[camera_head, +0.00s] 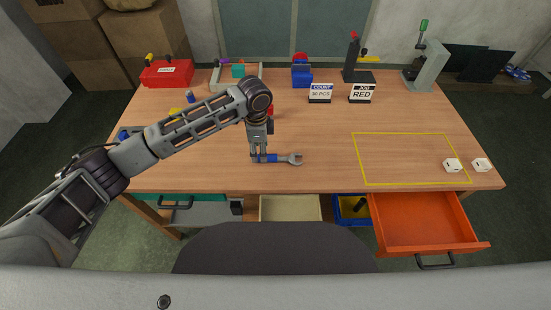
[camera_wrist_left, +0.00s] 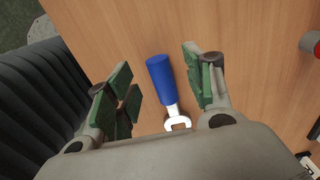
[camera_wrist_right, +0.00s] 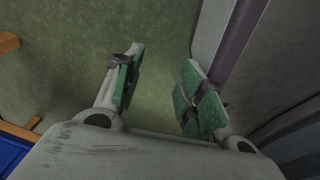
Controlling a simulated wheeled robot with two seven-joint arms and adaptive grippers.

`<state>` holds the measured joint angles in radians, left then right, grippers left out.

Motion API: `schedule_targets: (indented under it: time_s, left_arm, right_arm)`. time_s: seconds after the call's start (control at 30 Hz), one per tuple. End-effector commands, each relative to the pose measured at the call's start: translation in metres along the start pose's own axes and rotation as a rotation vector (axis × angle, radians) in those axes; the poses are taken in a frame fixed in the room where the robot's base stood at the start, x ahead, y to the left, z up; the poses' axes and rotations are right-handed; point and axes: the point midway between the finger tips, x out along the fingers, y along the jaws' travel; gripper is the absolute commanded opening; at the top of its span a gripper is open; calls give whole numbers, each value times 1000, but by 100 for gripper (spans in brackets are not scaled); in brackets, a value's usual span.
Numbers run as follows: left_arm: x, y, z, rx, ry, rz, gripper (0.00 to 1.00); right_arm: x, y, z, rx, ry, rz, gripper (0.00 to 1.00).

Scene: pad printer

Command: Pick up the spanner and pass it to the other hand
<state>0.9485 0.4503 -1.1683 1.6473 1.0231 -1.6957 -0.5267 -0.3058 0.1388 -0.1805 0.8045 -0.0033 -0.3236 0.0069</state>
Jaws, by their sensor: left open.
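The spanner (camera_head: 289,159) lies on the wooden table near its front edge, with its open-ended metal head to the right. Its blue handle (camera_wrist_left: 161,79) and metal head also show in the left wrist view. My left gripper (camera_head: 259,158) points down over the blue handle and partly hides it. In the left wrist view the left gripper's green-padded fingers (camera_wrist_left: 163,90) are spread, with the handle between them and gaps on both sides. My right gripper is outside the head view. In the right wrist view its fingers (camera_wrist_right: 156,95) are apart and empty above the floor.
A yellow outlined area (camera_head: 410,184) is marked at the right of the table (camera_head: 330,130), with two white pieces (camera_head: 453,165) near its right corner. An orange drawer (camera_head: 422,222) stands open in front.

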Motion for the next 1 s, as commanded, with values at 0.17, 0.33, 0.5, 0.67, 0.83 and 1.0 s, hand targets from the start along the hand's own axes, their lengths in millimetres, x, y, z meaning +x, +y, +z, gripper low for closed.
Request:
schedule_targets:
  time_s: [0.17, 0.33, 0.5, 0.67, 0.83, 1.0]
  left_arm:
    - [22, 3, -1, -1, -2, 1, 53]
    - [34, 3, -1, 0, -2, 0, 53]
    - [36, 3, -1, 0, -1, -1, 53]
    - [36, 3, -1, 0, -1, -1, 53]
    - [36, 3, -1, 0, -1, -1, 53]
    - [36, 3, -1, 0, -1, -1, 32]
  right_arm:
    - [1, -1, -4, 1, 5, -1, 40]
    - [0, -1, -12, 2, 13, -1, 40]
    - [-1, -2, -17, 2, 20, -2, 40]
    - [0, -2, -14, 3, 16, -2, 40]
    - [0, -3, -11, 2, 11, -3, 40]
    - [0, -3, -9, 2, 8, -3, 40]
